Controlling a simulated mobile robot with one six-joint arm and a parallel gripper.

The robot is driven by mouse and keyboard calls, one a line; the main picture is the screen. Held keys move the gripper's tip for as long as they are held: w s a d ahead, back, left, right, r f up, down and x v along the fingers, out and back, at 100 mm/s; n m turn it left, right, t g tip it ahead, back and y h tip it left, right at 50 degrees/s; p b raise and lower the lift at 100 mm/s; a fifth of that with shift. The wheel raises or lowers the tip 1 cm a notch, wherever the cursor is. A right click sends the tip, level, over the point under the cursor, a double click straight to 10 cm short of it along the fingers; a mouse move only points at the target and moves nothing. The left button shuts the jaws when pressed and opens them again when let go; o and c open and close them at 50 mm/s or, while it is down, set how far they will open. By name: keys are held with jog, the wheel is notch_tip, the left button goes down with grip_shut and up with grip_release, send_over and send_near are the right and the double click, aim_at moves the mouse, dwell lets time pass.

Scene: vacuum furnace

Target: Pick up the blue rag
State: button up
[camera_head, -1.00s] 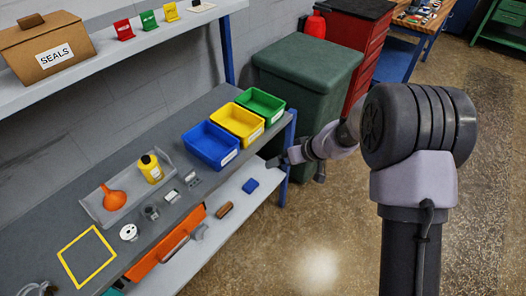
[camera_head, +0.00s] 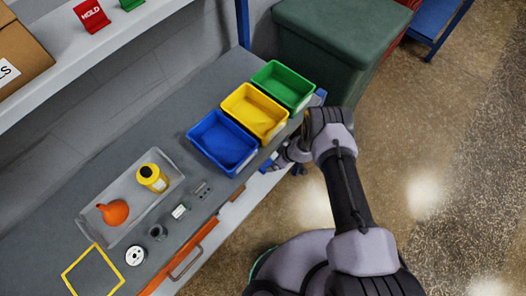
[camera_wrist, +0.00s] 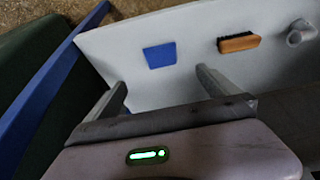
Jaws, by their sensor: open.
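The blue rag (camera_wrist: 159,55) lies flat on the pale lower shelf in the wrist view. It is a small square patch just beyond my fingertips, roughly in line with the gap between them. My gripper (camera_wrist: 163,78) is open and empty, with one finger on each side of the gap, and does not appear to touch the rag. In the head view a small blue part of the rag (camera_head: 267,164) shows beside my gripper, below the bench edge; the rest is hidden.
The lower shelf also holds a wooden brush (camera_wrist: 239,42) and a grey fitting (camera_wrist: 300,33), right of the rag. A blue post (camera_wrist: 55,65) stands at left.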

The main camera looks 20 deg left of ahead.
jog(key=b, duration=0.9)
send_over(268, 165)
jog(key=s+d, duration=0.2)
notch_tip(268, 165, down, 10)
jog(key=shift+d+r, duration=0.15)
jog(key=b+x, duration=0.3)
jog(key=b, duration=0.1)
jog(key=b+x, duration=0.2)
jog(key=shift+w+f, duration=0.25)
jog(key=shift+w, duration=0.15)
jog(key=shift+a+r, duration=0.15)
jog(key=shift+a, duration=0.1)
jog(key=shift+c, duration=0.2)
jog(key=c, duration=1.2)
